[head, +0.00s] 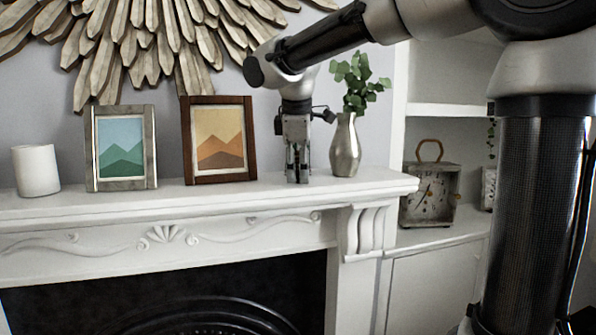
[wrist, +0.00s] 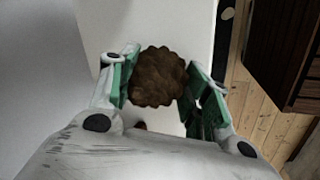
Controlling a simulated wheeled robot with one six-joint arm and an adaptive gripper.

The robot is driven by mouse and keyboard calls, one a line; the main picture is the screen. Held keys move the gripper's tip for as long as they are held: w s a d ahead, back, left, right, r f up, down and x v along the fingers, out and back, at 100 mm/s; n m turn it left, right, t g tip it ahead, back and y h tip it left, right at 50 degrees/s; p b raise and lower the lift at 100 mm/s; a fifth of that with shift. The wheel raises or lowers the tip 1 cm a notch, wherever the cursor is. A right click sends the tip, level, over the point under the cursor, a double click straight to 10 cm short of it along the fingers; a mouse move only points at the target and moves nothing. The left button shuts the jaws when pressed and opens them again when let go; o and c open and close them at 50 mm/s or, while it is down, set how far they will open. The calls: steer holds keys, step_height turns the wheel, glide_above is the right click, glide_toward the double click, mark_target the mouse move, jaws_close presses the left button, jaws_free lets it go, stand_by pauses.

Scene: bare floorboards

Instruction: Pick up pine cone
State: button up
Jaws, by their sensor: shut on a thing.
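The pine cone (wrist: 157,77) is brown and scaly in the wrist view. It sits between the two green-padded fingers of my gripper (wrist: 160,85), which is shut on it. In the head view my gripper (head: 297,176) points down at the white mantel shelf (head: 240,198), between the brown-framed picture and the silver vase. Its tips are at about the level of the shelf top. The pine cone cannot be made out in the head view. I cannot tell whether it touches the shelf.
A silver vase with green leaves (head: 345,150) stands close right of my gripper. A brown-framed picture (head: 218,140) stands to its left, then a grey-framed picture (head: 121,147) and a white candle (head: 36,170). A clock (head: 429,194) sits in the right alcove.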

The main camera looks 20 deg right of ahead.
step_height(320, 180, up, 10)
steer(key=shift+f, duration=0.1)
stand_by(0.4)
steer(key=shift+s, duration=0.1)
stand_by(1.1)
